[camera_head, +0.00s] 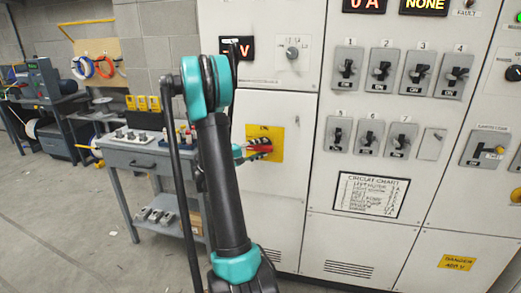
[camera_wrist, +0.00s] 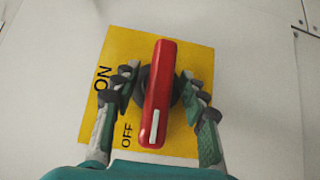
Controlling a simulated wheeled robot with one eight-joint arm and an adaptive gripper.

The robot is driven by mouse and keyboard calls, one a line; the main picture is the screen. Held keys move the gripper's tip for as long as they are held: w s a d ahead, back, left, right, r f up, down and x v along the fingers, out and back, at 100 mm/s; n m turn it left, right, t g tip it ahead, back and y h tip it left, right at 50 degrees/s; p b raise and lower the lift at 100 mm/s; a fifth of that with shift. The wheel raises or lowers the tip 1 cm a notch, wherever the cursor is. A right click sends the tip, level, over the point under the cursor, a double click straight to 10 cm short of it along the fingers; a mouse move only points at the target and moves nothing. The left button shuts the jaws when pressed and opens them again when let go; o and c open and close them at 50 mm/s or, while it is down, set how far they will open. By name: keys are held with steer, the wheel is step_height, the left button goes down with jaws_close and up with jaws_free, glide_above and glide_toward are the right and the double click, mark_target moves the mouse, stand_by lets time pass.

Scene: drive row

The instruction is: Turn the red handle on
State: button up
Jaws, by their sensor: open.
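The red handle (camera_wrist: 160,95) stands out from a yellow plate (camera_wrist: 192,58) on a pale cabinet panel. In the wrist view the plate carries the words ON at the left and OFF at the lower left. The handle is a long bar, nearly upright in that view, with a white mark at its lower end close to OFF. My gripper (camera_wrist: 158,88) is open, with one finger on each side of the handle and small gaps visible. In the head view the yellow plate (camera_head: 276,145) shows, and my arm partly hides the gripper and handle.
Numbered black switches (camera_head: 382,70) fill the cabinet (camera_head: 310,190) to the right, above a circuit chart (camera_head: 371,195). A grey tool cart (camera_head: 130,157) with items on it stands close at the left. A workbench with a machine (camera_head: 45,80) stands farther left. Open floor (camera_head: 60,230) lies at the front left.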

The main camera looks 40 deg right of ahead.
jaws_close()
stand_by(0.6)
steer(key=m+y, duration=0.3)
steer(key=shift+s+r+t, duration=0.1)
steer(key=shift+r+t, duration=0.05)
steer(key=shift+t, duration=0.15)
steer(key=m+t+y, duration=0.1)
steer(key=m+y, duration=0.1)
steer(key=y, duration=0.1)
steer(key=shift+r+t, duration=0.1)
steer(key=shift+t, duration=0.3)
steer(key=m+t+y, duration=0.2)
steer(key=shift+s+d+y, duration=0.15)
steer(key=shift+y, duration=0.25)
steer(key=shift+m+t+y, duration=1)
steer(key=shift+t+y, duration=0.1)
steer(key=shift+t, duration=0.1)
